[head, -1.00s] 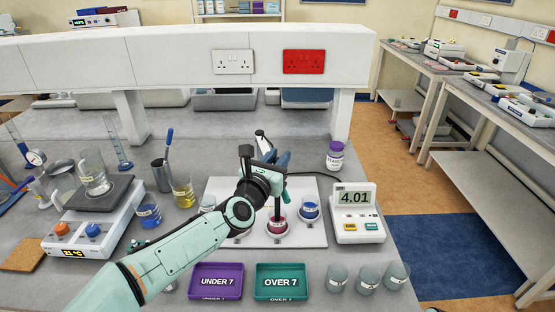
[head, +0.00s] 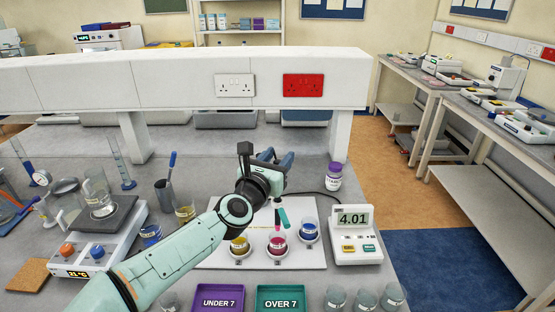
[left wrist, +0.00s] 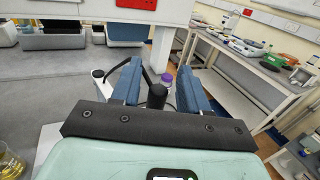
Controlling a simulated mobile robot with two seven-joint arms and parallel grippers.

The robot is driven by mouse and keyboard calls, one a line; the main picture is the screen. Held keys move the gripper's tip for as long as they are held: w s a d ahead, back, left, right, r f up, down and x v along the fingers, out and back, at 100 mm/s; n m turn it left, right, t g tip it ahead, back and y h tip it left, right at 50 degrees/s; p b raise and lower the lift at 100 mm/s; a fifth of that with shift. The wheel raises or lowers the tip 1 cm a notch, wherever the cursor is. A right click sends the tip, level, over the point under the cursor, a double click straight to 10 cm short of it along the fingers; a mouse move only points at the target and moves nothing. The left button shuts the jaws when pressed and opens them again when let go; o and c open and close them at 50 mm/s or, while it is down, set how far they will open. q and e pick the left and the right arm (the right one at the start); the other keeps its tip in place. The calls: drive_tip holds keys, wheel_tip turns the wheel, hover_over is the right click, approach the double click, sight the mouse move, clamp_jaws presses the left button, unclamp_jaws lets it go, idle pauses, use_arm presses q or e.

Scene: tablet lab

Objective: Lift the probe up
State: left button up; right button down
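The black probe top (left wrist: 156,96) stands upright between the blue fingers of my left gripper (left wrist: 160,78) in the left wrist view. A gap shows on both sides of it, so the fingers look open around it. In the head view the left gripper (head: 275,160) is above the white board, and its wrist hides the upper probe. The dark lower probe (head: 277,218) hangs over the pink beaker (head: 277,245); whether its tip is in the liquid is unclear. The meter (head: 354,248) reads 4.01. My right gripper is not in view.
Yellow (head: 240,246) and blue (head: 309,232) beakers flank the pink one on the white board (head: 220,257). A purple-capped bottle (head: 334,174) stands behind the meter. UNDER 7 (head: 218,302) and OVER 7 (head: 281,300) trays lie in front, with several grey cups (head: 336,299) to their right.

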use_arm(q)
drive_tip(key=shift+f, duration=0.1)
drive_tip(key=shift+s+a, duration=0.15)
drive_tip(key=shift+s, duration=0.1)
drive_tip(key=b+v, duration=0.7)
drive_tip(key=v, duration=0.5)
drive_tip(key=shift+s, duration=0.45)
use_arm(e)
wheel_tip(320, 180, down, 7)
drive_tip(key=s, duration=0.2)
use_arm(q)
drive_tip(key=shift+a, duration=0.1)
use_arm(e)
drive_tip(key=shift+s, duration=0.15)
